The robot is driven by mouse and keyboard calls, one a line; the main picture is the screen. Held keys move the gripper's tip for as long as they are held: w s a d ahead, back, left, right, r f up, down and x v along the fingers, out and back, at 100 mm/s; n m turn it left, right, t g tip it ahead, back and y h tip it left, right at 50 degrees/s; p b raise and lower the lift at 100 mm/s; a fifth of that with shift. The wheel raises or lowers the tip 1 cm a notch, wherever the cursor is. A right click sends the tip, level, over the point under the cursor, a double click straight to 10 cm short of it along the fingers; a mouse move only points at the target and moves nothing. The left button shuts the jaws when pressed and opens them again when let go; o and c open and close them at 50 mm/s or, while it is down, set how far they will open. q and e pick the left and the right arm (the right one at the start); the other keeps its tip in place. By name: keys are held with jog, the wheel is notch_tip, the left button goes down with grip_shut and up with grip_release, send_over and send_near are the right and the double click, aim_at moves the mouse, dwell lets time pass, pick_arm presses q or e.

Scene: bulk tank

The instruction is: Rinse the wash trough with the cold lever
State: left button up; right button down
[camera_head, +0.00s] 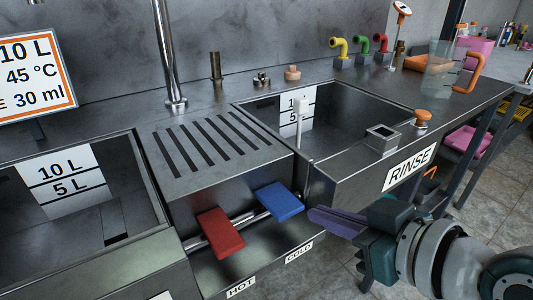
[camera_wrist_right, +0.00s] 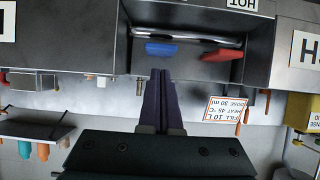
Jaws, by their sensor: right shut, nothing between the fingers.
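The cold lever is the blue paddle (camera_head: 279,200) on a metal bar above the COLD label (camera_head: 299,252). The red hot lever (camera_head: 220,232) is to its left, above the HOT label (camera_head: 241,287). My right gripper (camera_head: 312,216) has its purple fingers shut and empty, pointing at the blue paddle from the right. The right wrist view shows the fingertips (camera_wrist_right: 160,74) just short of the blue paddle (camera_wrist_right: 161,49), with a small gap. The left trough (camera_head: 84,252) is partly in view, with a 10 L / 5 L scale plate. My left gripper is out of view.
The RINSE basin (camera_head: 345,108) is at the right, with a white-handled tool at its left edge. A slotted drain board (camera_head: 210,140) lies between the basins. A steel pipe (camera_head: 167,50) stands behind. Colored taps and a clear jug (camera_head: 438,55) are at the back right.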

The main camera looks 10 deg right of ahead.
jog(key=v, duration=0.5)
jog(key=shift+p, duration=0.4)
jog(key=s+d+r+m+g+h+p, duration=0.15)
jog(key=s+r+g+h+p, duration=0.45)
jog(key=s+r+p, duration=1.1)
notch_tip(320, 180, up, 37)
jog(key=w+g+y+p, duration=0.1)
jog(key=g+p, duration=0.1)
jog(key=p, duration=3.5)
jog(key=shift+w+f+y, duration=0.2)
jog(key=shift+w+y, duration=0.05)
jog(key=shift+y, duration=0.15)
jog(key=shift+m, duration=0.25)
